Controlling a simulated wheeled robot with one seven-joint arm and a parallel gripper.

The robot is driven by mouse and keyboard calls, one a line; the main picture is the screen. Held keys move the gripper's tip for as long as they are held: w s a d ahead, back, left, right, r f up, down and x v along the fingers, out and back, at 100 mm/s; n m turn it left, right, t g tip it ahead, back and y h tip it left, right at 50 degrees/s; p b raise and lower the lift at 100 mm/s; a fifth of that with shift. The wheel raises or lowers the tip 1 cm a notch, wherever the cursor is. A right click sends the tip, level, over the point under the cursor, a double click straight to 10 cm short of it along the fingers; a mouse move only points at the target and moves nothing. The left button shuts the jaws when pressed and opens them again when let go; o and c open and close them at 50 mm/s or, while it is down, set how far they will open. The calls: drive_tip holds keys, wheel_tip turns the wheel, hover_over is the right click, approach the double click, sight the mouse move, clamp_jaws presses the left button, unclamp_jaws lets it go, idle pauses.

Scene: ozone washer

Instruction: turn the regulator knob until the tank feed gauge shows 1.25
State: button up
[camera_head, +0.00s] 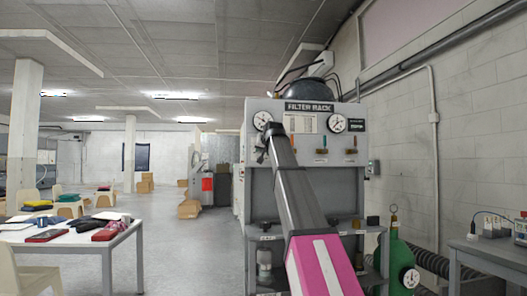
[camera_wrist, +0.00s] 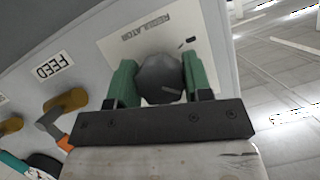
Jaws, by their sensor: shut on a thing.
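The dark grey regulator knob (camera_wrist: 160,78) is on a pale plate marked REGULATOR (camera_wrist: 150,28) in the wrist view. My gripper (camera_wrist: 157,80) has its two green fingers on either side of the knob, shut on it. Two round white gauges show there: a left one (camera_head: 262,120), close to my arm, and a right one (camera_head: 337,123). Their readings are too small to make out. A FEED label (camera_wrist: 54,66) sits beside the knob's plate, with a brass-coloured fitting (camera_wrist: 66,101) near it.
The FILTER RACK machine (camera_head: 345,170) has small coloured levers below its gauges. A green gas cylinder (camera_head: 396,262) stands at its right. A grey bench (camera_head: 490,254) stands further right and a cluttered white table (camera_head: 75,240) at left. Open floor lies between table and machine.

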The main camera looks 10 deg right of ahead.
drive_tip(key=o, duration=0.9)
drive_tip(key=v, duration=1.1)
drive_tip(key=shift+w, duration=0.1)
